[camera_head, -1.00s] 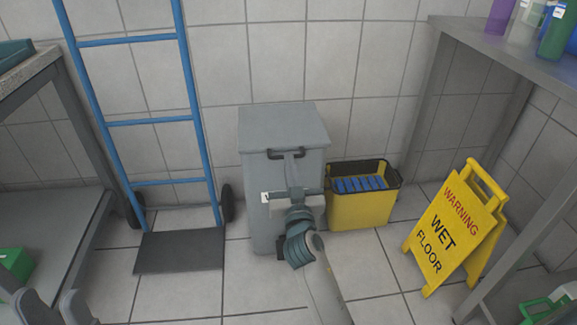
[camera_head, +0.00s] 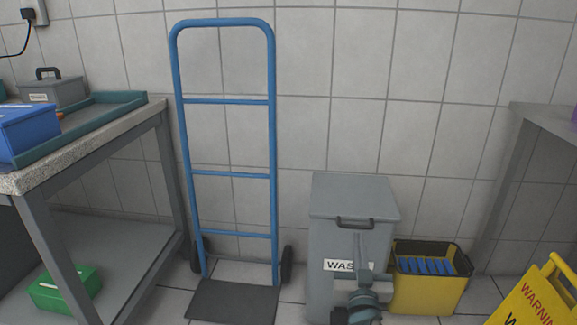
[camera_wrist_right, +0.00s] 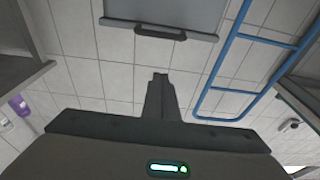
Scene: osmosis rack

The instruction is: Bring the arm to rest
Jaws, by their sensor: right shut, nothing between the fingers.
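My right gripper (camera_head: 360,238) is shut and empty in the head view. It points up in front of the grey waste bin (camera_head: 325,240), just below the lid's dark handle (camera_head: 355,222). It covers part of the bin's label. In the right wrist view the shut fingers (camera_wrist_right: 160,78) show in the middle with nothing between them. The bin's lid (camera_wrist_right: 190,12) and handle show at the top of that view, apart from the fingers. The bin's lid is down. My left gripper is not in view.
A blue hand truck (camera_head: 231,174) leans at the wall left of the bin. A yellow bucket (camera_head: 425,295) stands right of it. A yellow warning sign (camera_head: 530,300) is at lower right. A table (camera_head: 85,145) stands left, a grey bench (camera_head: 550,118) right.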

